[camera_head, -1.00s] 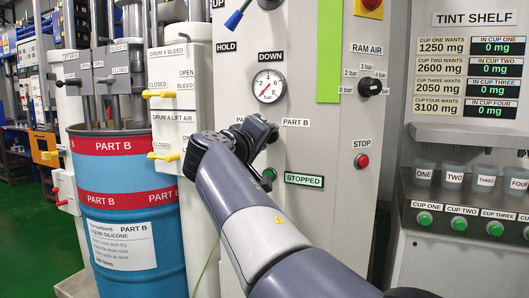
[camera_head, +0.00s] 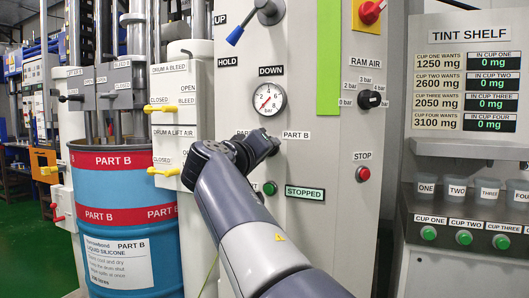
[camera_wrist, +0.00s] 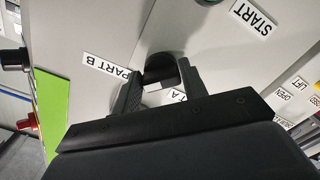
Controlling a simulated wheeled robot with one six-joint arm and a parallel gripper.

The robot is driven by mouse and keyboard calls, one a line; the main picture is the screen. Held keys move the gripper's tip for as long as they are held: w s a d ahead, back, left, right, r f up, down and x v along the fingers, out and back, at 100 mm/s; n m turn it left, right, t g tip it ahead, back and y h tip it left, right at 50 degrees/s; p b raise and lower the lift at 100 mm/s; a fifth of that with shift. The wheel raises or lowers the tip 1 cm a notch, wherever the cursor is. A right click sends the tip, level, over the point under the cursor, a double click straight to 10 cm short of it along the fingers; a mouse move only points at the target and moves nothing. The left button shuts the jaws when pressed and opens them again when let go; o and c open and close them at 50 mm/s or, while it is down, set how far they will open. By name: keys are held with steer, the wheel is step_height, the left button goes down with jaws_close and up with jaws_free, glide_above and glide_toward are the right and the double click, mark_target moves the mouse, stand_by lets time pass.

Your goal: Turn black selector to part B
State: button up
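The black selector (camera_wrist: 162,68) sits on the grey panel in the wrist view, between the two fingers of my gripper (camera_wrist: 160,82). Its pointing direction is mostly hidden. A PART B label (camera_wrist: 105,68) is to its left, and a partly covered PART A label (camera_wrist: 172,96) shows between the fingers. The fingers are apart, one on each side of the selector; whether they press on it is not clear. In the head view my gripper (camera_head: 266,144) is against the panel just left of the PART B label (camera_head: 296,135) and hides the selector.
A green button (camera_head: 270,188) and a display reading STOPPED (camera_head: 305,193) are below the gripper. A pressure gauge (camera_head: 267,99) is above it. A red stop button (camera_head: 363,174) is to the right. Yellow valve handles (camera_head: 163,171) and a blue drum (camera_head: 130,235) are left.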

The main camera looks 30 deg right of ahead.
steer(key=o, duration=0.4)
steer(key=shift+o, duration=0.2)
steer(key=p+v, duration=0.1)
steer(key=v, duration=0.9)
steer(key=shift+s+a+p, duration=0.25)
steer(key=shift+a+p, duration=0.05)
steer(key=b+x, duration=0.1)
steer(key=x, duration=0.9)
steer(key=shift+w+d, duration=0.3)
